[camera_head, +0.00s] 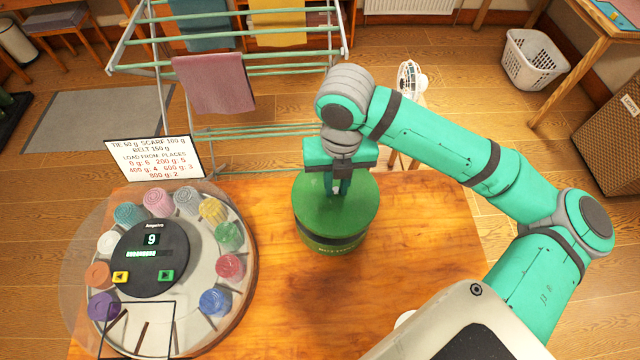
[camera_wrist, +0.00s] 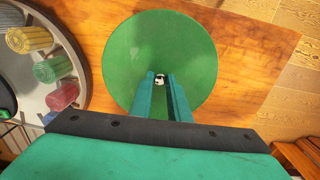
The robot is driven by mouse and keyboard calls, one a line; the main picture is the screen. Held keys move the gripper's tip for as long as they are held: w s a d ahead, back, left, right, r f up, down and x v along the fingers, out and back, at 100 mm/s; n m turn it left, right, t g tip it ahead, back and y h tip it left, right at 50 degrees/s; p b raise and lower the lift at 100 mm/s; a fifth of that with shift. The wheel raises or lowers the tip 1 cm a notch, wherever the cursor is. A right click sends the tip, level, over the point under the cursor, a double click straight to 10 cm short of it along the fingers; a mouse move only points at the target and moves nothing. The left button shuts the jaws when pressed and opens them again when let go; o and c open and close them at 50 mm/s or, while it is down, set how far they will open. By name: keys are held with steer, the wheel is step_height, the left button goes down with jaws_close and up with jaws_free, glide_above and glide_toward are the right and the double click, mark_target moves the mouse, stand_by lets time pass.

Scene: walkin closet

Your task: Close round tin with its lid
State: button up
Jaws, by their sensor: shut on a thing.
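The round green tin (camera_head: 335,247) stands on the wooden table, with lettering on its side. Its green lid (camera_head: 352,212) is over the tin's top and covers the opening. I cannot tell whether the lid is fully seated or slightly above the rim. My gripper (camera_head: 338,186) points down at the lid's middle and is shut on its small knob. In the wrist view the lid (camera_wrist: 150,40) shows as a wide green disc, with the light knob (camera_wrist: 159,80) between my fingertips. The inside of the tin is hidden.
A round carousel (camera_head: 195,330) with several coloured rolls and a display reading 9 stands left on the table (camera_head: 430,240). A white sign (camera_head: 153,158) stands behind it. A drying rack (camera_head: 240,70) is beyond the table. Table right of the tin is clear.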

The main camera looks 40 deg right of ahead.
mark_target(334, 198)
steer(key=shift+w+a+f, duration=0.15)
steer(key=shift+f, duration=3)
steer(key=shift+f, duration=0.2)
steer(key=o, duration=1.4)
steer(key=shift+r, duration=2.5)
steer(key=shift+s+r, duration=0.25)
steer(key=shift+r, duration=0.8)
